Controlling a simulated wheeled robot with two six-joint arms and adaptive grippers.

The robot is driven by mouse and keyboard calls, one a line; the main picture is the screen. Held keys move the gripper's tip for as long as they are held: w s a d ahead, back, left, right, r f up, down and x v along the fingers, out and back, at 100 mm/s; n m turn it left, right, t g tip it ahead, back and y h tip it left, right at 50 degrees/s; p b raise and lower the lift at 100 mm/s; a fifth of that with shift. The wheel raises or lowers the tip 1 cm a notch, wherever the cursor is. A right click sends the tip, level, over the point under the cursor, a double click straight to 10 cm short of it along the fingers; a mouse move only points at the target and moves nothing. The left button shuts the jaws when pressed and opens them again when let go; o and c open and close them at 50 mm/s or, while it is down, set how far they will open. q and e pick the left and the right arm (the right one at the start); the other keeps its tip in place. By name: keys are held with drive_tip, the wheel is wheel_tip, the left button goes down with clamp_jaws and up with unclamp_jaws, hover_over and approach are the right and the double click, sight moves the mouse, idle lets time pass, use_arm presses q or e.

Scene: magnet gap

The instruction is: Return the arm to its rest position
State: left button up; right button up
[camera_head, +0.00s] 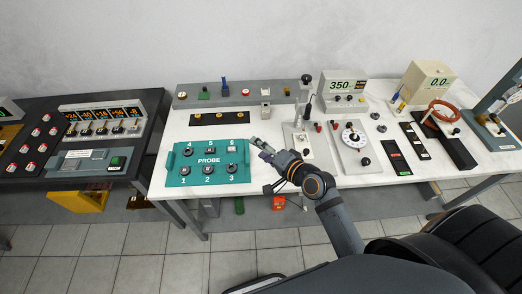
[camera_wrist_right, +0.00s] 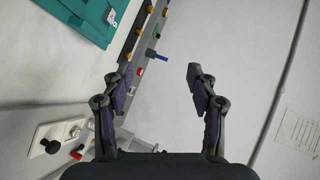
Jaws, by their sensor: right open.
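My right arm reaches in from the lower right in the head view. Its gripper (camera_head: 264,158) is over the front part of the white table (camera_head: 300,179), just right of the teal PROBE panel (camera_head: 240,172). In the right wrist view the gripper (camera_wrist_right: 160,74) has its two fingers spread wide apart, with nothing between them. The teal panel also shows at the upper left of that view (camera_wrist_right: 85,18). My left arm and gripper are not in view.
To the right are a stand (camera_head: 299,141), a dial panel (camera_head: 341,160) and a 350 display box (camera_head: 341,84). A dark table (camera_head: 125,102) with instruments is at left.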

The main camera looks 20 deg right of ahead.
idle(0.3)
drive_tip(key=s+d+f+n+g+h, duration=0.35)
drive_tip(key=s+d+n+g, duration=0.2)
drive_tip(key=s, duration=0.35)
drive_tip(key=s+d+f+n+g+h, duration=0.35)
drive_tip(key=s+n, duration=0.25)
drive_tip(key=s, duration=0.3)
drive_tip(key=s+d+f+g, duration=0.1)
drive_tip(key=d+f, duration=0.1)
drive_tip(key=f, duration=1.1)
drive_tip(key=s+d+f+g, duration=0.1)
drive_tip(key=f, duration=1.1)
drive_tip(key=s+d+f+g, duration=0.1)
drive_tip(key=s+f, duration=1.6)
drive_tip(key=s, duration=0.1)
drive_tip(key=shift+s+f, duration=0.25)
drive_tip(key=shift+s, duration=0.1)
drive_tip(key=shift+d+m, duration=0.15)
drive_tip(key=shift+m, duration=0.1)
